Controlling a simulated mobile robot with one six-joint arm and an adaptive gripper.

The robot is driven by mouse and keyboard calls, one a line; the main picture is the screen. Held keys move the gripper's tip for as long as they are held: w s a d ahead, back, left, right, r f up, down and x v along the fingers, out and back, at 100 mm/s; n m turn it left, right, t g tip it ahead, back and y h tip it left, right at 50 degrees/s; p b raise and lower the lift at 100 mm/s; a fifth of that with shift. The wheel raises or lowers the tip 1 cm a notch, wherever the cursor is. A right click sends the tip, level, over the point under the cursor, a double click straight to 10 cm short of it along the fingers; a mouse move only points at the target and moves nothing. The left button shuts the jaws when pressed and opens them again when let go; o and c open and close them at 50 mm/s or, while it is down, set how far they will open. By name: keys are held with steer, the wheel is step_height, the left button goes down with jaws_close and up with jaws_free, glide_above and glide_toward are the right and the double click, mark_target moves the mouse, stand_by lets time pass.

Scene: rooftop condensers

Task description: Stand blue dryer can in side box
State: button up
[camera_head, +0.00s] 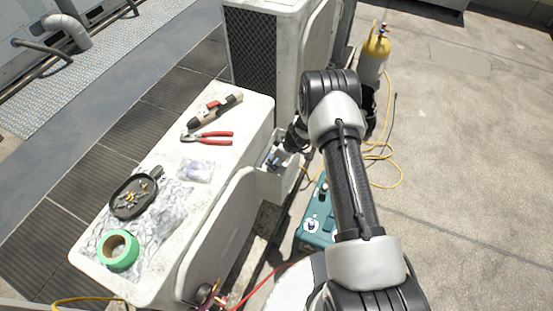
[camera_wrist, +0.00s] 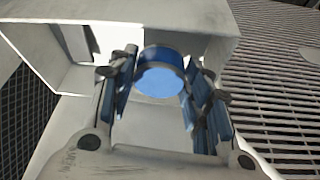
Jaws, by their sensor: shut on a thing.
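The blue dryer can (camera_wrist: 160,80) is between the two fingers of my gripper (camera_wrist: 160,95) in the wrist view, with its round blue end facing the camera. My gripper is shut on it. The side box (camera_head: 278,186) is a small pale box on the side of the white condenser unit in the head view. In the wrist view its pale walls (camera_wrist: 48,45) stand around and behind the can. In the head view my gripper (camera_head: 274,160) is at the box's top, and the can is mostly hidden. I cannot tell whether the can touches the box floor.
The white unit top (camera_head: 245,110) holds red-handled pliers (camera_head: 208,138), a dark tray (camera_head: 134,195), green tape (camera_head: 118,250) and a clear bag (camera_head: 196,170). A teal machine (camera_head: 318,225) and a yellow-topped cylinder (camera_head: 376,50) stand on the right. A taller condenser (camera_head: 254,50) is behind.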

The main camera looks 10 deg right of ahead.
steer(key=shift+f+b, duration=0.55)
steer(key=shift+b, duration=0.25)
steer(key=o, duration=1.1)
steer(key=shift+r, duration=0.15)
